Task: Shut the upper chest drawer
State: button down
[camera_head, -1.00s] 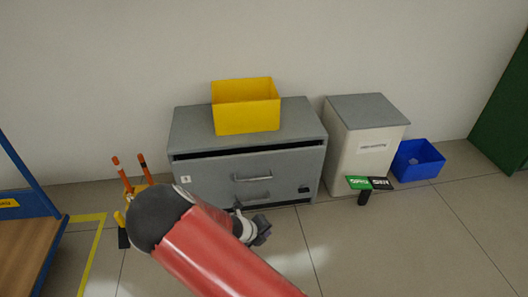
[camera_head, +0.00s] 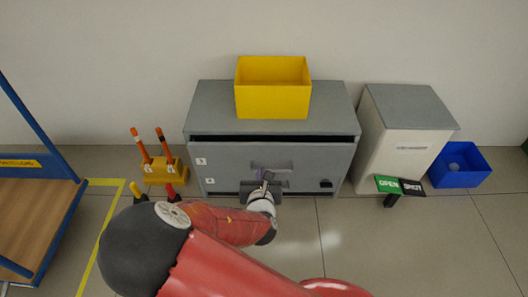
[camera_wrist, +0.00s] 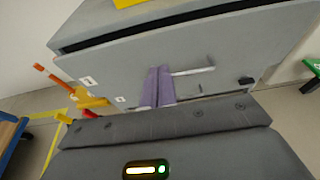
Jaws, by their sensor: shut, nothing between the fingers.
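The grey chest (camera_head: 212,97) stands against the wall. Its upper drawer (camera_head: 225,158) is pulled out a little, with a dark gap along its top edge; the drawer front also fills the middle of the wrist view (camera_wrist: 130,66). A pale bar handle (camera_wrist: 193,71) crosses the front in the wrist view. My gripper (camera_head: 267,176) is in front of the drawer front, near the handles. In the wrist view its purple fingers (camera_wrist: 159,70) are shut together and empty, pointing at the front just left of the bar. Whether they touch it cannot be told.
A yellow bin (camera_head: 272,103) stands on the chest top. A white cabinet (camera_head: 405,140), a blue bin (camera_head: 459,166) and an open/shut sign (camera_head: 400,186) are on the right.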

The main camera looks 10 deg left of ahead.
send_near(262, 148)
jog(key=x, duration=0.5)
jog(key=shift+w+f, duration=0.1)
jog(key=shift+w, duration=0.1)
jog(key=shift+w+a, duration=0.15)
jog(key=shift+w, duration=0.35)
